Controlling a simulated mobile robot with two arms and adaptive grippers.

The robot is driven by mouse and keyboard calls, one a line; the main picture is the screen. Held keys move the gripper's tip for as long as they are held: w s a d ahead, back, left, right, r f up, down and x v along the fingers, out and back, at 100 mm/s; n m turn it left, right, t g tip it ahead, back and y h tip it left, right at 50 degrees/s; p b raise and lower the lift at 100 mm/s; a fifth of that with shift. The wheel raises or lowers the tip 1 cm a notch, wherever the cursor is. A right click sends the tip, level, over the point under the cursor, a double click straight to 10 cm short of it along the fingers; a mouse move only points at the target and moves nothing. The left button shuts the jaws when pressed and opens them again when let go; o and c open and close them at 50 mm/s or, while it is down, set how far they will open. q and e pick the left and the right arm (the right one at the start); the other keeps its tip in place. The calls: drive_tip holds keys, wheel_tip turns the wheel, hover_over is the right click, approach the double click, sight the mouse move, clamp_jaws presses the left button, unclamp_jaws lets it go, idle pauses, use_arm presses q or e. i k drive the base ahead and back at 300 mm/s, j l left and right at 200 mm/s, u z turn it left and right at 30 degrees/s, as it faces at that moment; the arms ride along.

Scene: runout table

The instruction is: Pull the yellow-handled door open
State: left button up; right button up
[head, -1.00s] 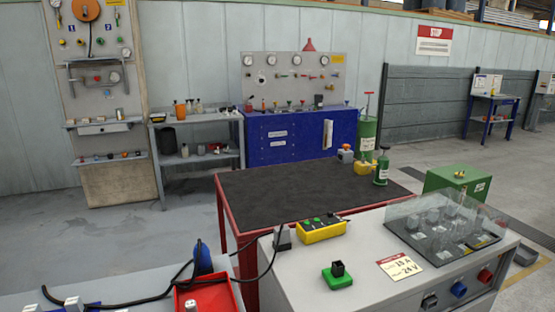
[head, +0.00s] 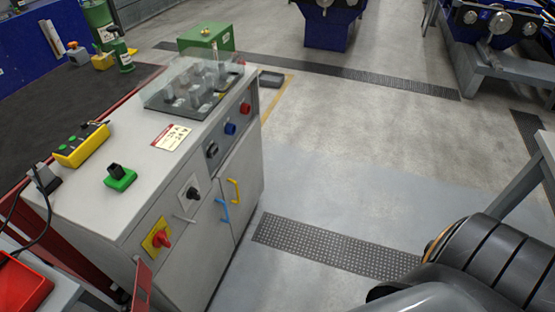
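The yellow handle (head: 234,191) is a small upright bar on the right-hand door (head: 246,166) of a light grey control cabinet (head: 90,200), left of centre in the head view. That door looks closed. A blue handle (head: 223,211) sits just left of it on the neighbouring door, which also looks closed. Nothing touches the yellow handle. Neither of my grippers is in view. A dark ribbed part at the lower right looks like part of my own arm.
The floor (head: 330,180) right of the cabinet is mostly clear, with flat dark grating strips (head: 335,247). On the cabinet's front are a red switch (head: 161,239) and several knobs. A grey bench frame (head: 540,165) stands at the right edge. A green box (head: 206,38) is behind the cabinet.

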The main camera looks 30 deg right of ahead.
sight(240, 178)
drive_tip(key=z, duration=0.8)
drive_tip(key=i+l+u, duration=0.1)
drive_tip(key=l, duration=0.25)
